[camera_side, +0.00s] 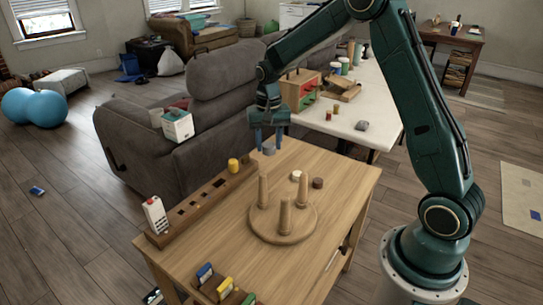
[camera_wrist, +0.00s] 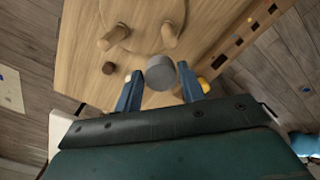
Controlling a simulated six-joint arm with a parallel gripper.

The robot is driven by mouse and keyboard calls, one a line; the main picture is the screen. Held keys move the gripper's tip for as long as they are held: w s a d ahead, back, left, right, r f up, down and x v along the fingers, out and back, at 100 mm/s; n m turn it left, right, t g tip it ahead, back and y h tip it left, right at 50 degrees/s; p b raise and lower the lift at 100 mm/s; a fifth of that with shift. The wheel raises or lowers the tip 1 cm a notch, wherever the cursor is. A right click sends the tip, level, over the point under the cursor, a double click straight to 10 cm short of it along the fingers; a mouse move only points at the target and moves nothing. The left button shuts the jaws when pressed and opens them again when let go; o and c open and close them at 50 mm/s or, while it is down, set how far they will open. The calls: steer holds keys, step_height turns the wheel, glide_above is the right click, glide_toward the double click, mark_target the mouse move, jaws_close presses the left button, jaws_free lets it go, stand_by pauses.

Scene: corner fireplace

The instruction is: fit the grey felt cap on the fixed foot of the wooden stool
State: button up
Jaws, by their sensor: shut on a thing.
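My gripper (camera_side: 269,143) points down above the far edge of the wooden table, shut on the grey felt cap (camera_side: 269,151). In the wrist view, the cap (camera_wrist: 160,72) sits between the two blue fingers of my gripper (camera_wrist: 161,85). The wooden stool (camera_side: 283,236) lies upside down, its round seat on the table and three legs pointing up. The legs are a left one (camera_side: 263,191), a front one (camera_side: 285,216) and a right one (camera_side: 303,188). The cap is apart from them, beyond the stool. I cannot tell which foot is the fixed one.
A brown cap (camera_side: 318,183) and a white cap (camera_side: 296,175) lie behind the right leg. A slotted wooden rack (camera_side: 215,191) along the left edge holds a yellow cylinder (camera_side: 233,165) and a white-and-red item (camera_side: 155,214). Coloured blocks (camera_side: 225,288) stand at the front.

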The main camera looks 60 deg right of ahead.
mark_target(263, 174)
steer(key=shift+w+a+r+n, duration=0.1)
steer(key=shift+w+a+n, duration=0.15)
steer(key=shift+a, duration=0.3)
steer(key=shift+w+a+r+n, duration=0.1)
steer(key=shift+w+a+n, duration=0.1)
steer(key=shift+a, duration=0.3)
steer(key=shift+f, duration=0.3)
steer(key=shift+f, duration=2.95)
steer(key=shift+f, duration=1.4)
steer(key=o, duration=1)
step_height(263, 174, up, 14)
steer(key=shift+f, duration=0.1)
